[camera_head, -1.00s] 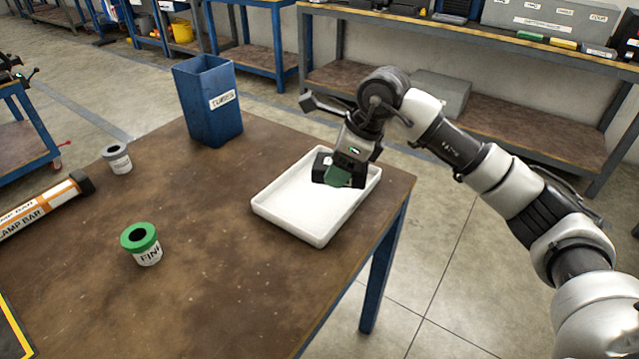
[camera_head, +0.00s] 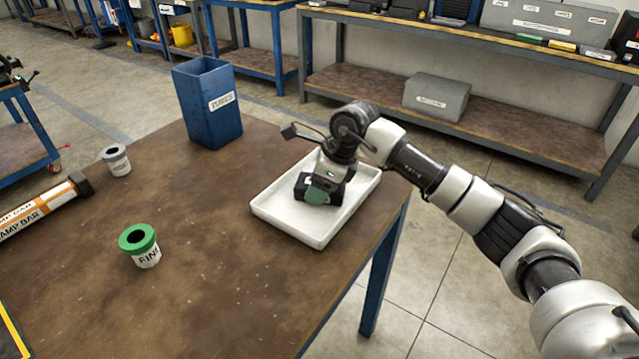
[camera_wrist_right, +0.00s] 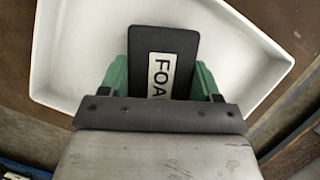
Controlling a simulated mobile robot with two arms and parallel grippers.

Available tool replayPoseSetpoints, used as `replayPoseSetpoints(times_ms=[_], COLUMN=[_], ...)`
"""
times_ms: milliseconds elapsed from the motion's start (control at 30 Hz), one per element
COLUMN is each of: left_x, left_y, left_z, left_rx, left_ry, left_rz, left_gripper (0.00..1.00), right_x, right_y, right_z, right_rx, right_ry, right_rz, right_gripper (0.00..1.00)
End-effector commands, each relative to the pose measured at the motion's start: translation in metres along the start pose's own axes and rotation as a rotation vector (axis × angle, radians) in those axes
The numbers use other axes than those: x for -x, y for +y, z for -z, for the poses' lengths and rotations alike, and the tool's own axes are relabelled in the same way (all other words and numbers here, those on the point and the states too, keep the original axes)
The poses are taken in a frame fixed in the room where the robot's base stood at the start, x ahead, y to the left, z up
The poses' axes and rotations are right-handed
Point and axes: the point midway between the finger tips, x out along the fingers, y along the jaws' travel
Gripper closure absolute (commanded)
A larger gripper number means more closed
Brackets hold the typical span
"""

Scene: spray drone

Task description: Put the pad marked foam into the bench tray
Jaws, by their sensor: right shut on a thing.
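The bench tray (camera_head: 290,218) is a shallow white tray near the right edge of the brown bench. My right gripper (camera_head: 318,192) is over the inside of the tray, low and pointing down. In the right wrist view, a dark pad (camera_wrist_right: 162,45) with a white label, partly covered and reading "FOA", sits between the green fingers of my right gripper (camera_wrist_right: 160,80). The gripper is shut on this pad. The tray (camera_wrist_right: 85,40) shows around the pad in that view. I cannot tell whether the pad touches the tray floor. My left gripper is not in view.
A blue bin (camera_head: 212,105) labelled "TUBES" stands at the back of the bench. A green-topped pot (camera_head: 140,245), a grey pot (camera_head: 117,160) and an orange and white bar (camera_head: 38,208) are at the left. The bench middle is clear.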

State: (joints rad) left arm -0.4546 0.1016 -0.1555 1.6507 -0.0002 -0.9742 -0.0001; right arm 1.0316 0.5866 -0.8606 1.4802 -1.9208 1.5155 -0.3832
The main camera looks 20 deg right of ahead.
Motion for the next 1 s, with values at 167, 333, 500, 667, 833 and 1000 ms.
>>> replayPoseSetpoints(times_ms=[167, 333, 500, 667, 833, 1000], left_x=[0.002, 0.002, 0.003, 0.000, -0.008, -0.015], left_y=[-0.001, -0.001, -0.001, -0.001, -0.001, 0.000], left_z=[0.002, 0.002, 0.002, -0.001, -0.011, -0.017], left_rx=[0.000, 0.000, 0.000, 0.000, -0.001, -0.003], left_ry=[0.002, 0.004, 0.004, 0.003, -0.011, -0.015], left_rz=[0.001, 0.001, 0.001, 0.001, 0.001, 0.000], left_gripper=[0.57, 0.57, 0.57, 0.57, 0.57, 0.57], right_x=[-0.001, -0.001, 0.000, 0.013, 0.049, 0.086], right_y=[0.000, 0.000, 0.000, -0.001, -0.001, -0.001], right_z=[0.000, 0.001, 0.000, -0.001, -0.001, -0.001], right_rx=[0.000, 0.000, 0.000, 0.000, 0.001, 0.000], right_ry=[0.000, 0.000, 0.000, -0.002, -0.002, -0.002], right_rz=[0.000, 0.000, 0.000, 0.004, 0.005, 0.004], right_gripper=[0.21, 0.12, 0.12, 0.12, 0.12, 0.12])
